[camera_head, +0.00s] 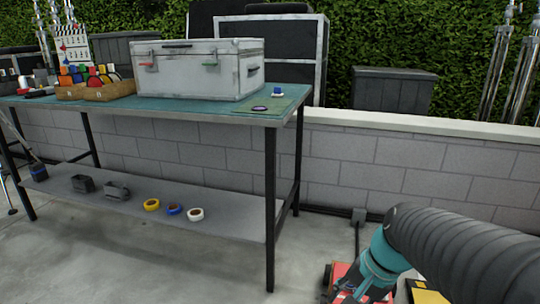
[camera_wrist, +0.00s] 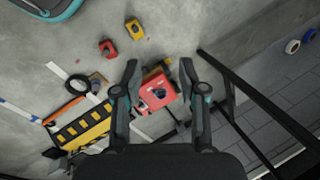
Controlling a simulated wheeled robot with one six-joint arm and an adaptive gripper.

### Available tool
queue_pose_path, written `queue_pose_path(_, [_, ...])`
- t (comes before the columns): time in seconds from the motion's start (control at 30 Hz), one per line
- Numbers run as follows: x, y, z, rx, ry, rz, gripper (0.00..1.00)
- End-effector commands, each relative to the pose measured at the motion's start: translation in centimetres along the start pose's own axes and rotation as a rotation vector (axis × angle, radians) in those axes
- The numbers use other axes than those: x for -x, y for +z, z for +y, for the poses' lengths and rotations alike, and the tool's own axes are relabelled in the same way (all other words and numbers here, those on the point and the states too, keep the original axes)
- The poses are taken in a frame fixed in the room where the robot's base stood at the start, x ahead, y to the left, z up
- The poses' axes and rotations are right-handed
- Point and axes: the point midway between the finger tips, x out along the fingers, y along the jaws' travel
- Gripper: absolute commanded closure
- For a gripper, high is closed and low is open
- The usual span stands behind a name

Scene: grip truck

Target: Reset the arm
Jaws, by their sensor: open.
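My gripper (camera_wrist: 160,78) is open in the wrist view, with its two fingers apart and nothing held between them. It points down toward the floor. A red box-like object (camera_wrist: 155,92) lies beyond the fingers, seen through the gap; whether a finger touches it I cannot tell. In the head view my arm (camera_head: 455,250) reaches in from the lower right. A red object (camera_head: 340,272) shows beside the arm's teal joint there. The gripper's fingertips are not clear in the head view.
A work table (camera_head: 190,112) with a silver case (camera_head: 205,75) stands left. Tape rolls lie on its lower shelf (camera_head: 225,222). In the wrist view, a yellow-black striped object (camera_wrist: 85,130), a small red item (camera_wrist: 108,48) and a small yellow item (camera_wrist: 135,28) are on the floor.

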Motion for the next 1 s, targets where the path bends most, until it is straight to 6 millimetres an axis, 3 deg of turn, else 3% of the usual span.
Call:
queue_pose_path(0.2, [3.6,3.1,1.4,0.364,0.052,0.187,0.59])
queue_pose_path(0.5, [6.5,5.3,3.1,0.707,0.126,0.373,0.59])
queue_pose_path(1.0, [6.8,5.5,3.4,0.760,0.142,0.402,0.59])
